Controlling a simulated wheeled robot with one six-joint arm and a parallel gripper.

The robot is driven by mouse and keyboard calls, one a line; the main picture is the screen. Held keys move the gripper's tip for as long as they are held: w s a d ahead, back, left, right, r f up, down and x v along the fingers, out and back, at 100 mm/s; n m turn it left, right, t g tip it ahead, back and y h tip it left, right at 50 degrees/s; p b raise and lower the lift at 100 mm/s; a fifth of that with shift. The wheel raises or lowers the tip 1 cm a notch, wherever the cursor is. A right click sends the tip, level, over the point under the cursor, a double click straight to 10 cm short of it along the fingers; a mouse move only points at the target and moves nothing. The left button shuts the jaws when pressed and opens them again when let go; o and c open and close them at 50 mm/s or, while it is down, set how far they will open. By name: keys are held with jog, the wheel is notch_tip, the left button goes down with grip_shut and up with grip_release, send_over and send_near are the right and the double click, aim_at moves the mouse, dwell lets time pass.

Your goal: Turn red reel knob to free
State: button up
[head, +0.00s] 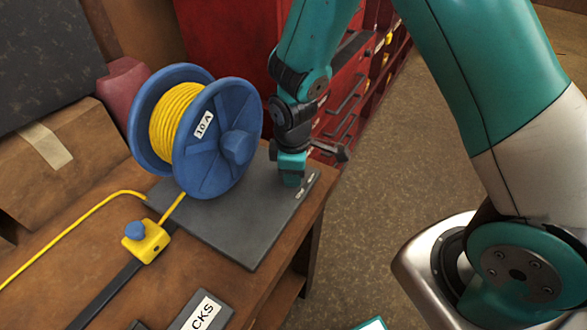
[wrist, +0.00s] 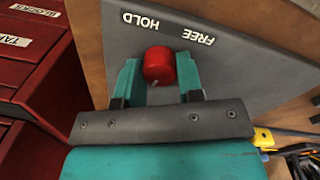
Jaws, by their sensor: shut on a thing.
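The red reel knob (wrist: 158,64) stands on the dark grey plate (wrist: 240,62) in the wrist view. My gripper (wrist: 158,78) has its two teal fingers on either side of the knob and is shut on it. The white word HOLD (wrist: 140,22) is on the plate above the knob, and FREE (wrist: 198,36) is above and to its right. A small pale mark shows on the knob's lower side. In the head view my gripper (head: 291,180) points down at the plate's right corner and hides the knob.
A blue reel (head: 225,135) of yellow cable stands on the plate, left of my gripper. A yellow block (head: 146,241) with a blue knob sits on the cable at the lower left. A red drawer cabinet (head: 345,100) stands behind. Open floor (head: 440,140) lies to the right.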

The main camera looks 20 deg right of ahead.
jog(key=shift+w+d+r+n, duration=0.1)
jog(key=shift+w+n, duration=0.05)
jog(key=shift+n, duration=0.95)
jog(key=o, duration=0.9)
jog(key=r, duration=1.1)
jog(key=s+r, duration=0.1)
jog(key=r, duration=0.5)
jog(key=shift+r, duration=0.2)
